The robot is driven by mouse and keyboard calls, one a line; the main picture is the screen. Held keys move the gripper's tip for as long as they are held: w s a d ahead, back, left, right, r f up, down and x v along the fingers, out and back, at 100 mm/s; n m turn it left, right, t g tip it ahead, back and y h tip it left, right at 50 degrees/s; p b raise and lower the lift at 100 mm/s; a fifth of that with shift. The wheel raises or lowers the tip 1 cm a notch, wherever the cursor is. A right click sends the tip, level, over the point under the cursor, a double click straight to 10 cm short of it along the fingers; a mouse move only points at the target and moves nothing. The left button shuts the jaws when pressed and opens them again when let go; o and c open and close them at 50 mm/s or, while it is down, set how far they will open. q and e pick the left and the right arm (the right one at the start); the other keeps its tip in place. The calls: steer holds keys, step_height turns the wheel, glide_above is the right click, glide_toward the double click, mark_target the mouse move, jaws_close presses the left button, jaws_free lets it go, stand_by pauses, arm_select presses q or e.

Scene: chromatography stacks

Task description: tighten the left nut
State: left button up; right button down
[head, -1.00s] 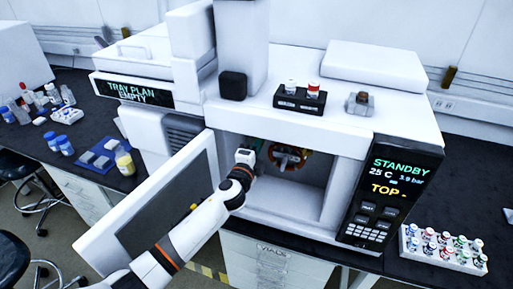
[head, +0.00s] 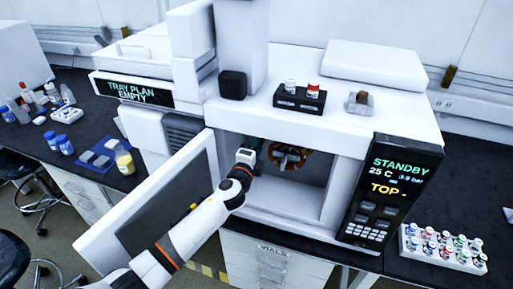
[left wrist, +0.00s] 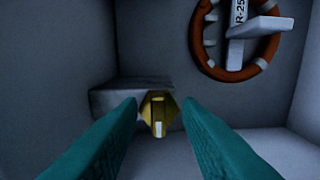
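The left nut is a brass hexagonal nut (left wrist: 158,113) with a pale slot-like mark on its face. It sits at a grey block (left wrist: 118,100) on the inside wall, low in the left wrist view. My left gripper (left wrist: 159,103) has its two teal fingers apart, one on each side of the nut, with a gap showing on both sides. I cannot tell whether the tips reach around it. In the head view my left gripper (head: 257,154) reaches into the open oven compartment, and the nut is hidden there. My right gripper is not in view.
An orange ring (left wrist: 270,45) with a white "R-25" tag hangs upper right of the nut. The open oven door (head: 150,205) stands beside my left arm. The panel (head: 391,190) reads STANDBY, 25 C. A vial rack (head: 443,250) stands on the right bench.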

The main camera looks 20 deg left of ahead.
arm_select(q)
steer(key=s+b, duration=0.2)
steer(key=s, duration=1)
steer(key=shift+a+b, duration=0.2)
steer(key=shift+b, duration=0.1)
